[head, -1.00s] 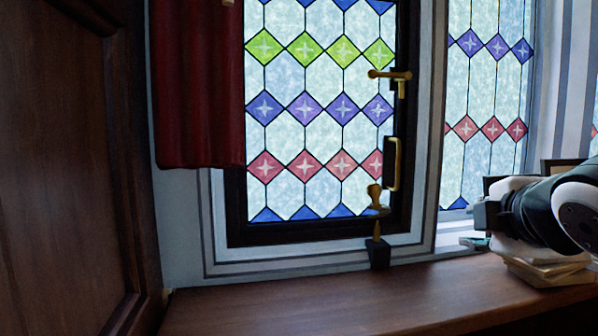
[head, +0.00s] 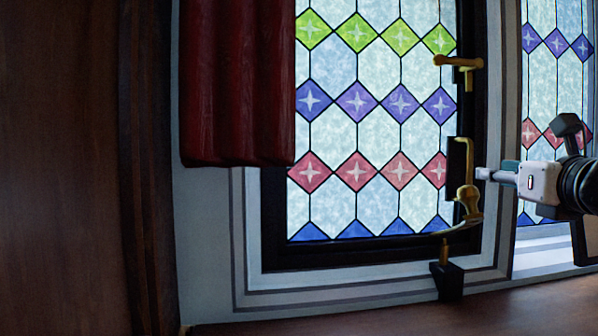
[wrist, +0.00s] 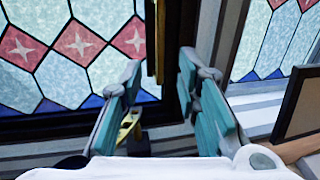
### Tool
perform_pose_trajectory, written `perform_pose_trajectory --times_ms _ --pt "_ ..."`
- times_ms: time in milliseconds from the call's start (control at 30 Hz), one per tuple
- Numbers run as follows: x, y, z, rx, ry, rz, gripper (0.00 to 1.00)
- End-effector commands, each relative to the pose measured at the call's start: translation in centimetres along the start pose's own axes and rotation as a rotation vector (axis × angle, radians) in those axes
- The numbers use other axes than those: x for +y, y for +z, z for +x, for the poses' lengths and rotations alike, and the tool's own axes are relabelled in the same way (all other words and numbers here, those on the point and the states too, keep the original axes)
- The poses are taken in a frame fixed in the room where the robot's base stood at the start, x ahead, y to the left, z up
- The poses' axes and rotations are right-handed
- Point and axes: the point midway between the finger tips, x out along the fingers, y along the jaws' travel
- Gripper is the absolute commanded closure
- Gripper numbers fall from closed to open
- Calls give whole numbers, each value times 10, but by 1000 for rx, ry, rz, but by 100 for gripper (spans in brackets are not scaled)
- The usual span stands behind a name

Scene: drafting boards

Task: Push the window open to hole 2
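The stained-glass window (head: 356,200) has a black frame and sits flush or nearly flush in its surround. A brass catch (head: 458,62) is at its upper right. A dark and brass pull handle (head: 459,165) is below it. A brass stay (head: 452,228) with a knob lies low on the frame, above a brass pin on a black block (head: 448,278). The stay's holes are too small to tell. My gripper (head: 481,173) is just right of the handle. In the wrist view my gripper (wrist: 160,100) is open, with the stay (wrist: 130,124) seen beyond its left finger.
A red curtain (head: 238,85) hangs at the window's upper left, beside a dark wood panel (head: 65,170). The wooden sill (head: 400,318) is clear at the front. A second window (head: 537,90) is on the right. A dark-framed object (wrist: 302,103) stands at right.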

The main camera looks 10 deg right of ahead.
Motion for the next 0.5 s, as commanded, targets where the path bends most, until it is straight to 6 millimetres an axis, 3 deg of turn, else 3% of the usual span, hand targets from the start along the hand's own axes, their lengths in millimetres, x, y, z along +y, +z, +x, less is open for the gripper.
perform_pose_trajectory --times_ms 300,500 --pt "0 -1 61 2 0 1 70" --pt "0 0 85 1 0 1 70"
